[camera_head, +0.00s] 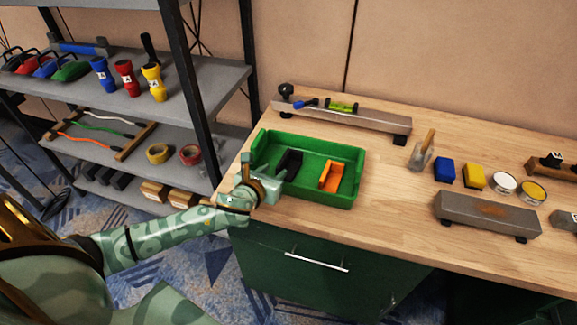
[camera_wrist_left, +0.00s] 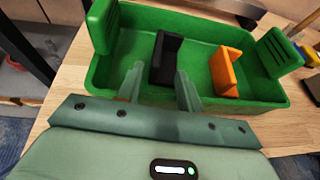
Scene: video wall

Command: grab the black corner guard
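The black corner guard (camera_head: 289,163) stands in the left part of a green tray (camera_head: 345,150) on the workbench. It also shows in the left wrist view (camera_wrist_left: 166,57). An orange corner guard (camera_head: 331,177) is to its right in the same tray and shows in the wrist view (camera_wrist_left: 225,72). My left gripper (camera_head: 272,176) is at the near left side of the tray, over its near wall. In the wrist view its fingers (camera_wrist_left: 160,76) are apart, with the black guard just beyond and between their tips. Nothing is held. My right gripper is out of view.
A level tool with a green vial (camera_head: 342,106) lies on a grey bar behind the tray. Blue (camera_head: 444,171) and yellow (camera_head: 474,176) blocks, tins and a grey bar (camera_head: 487,213) sit to the right. A loaded shelf (camera_head: 130,95) stands at left. Bare wood lies right of the tray.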

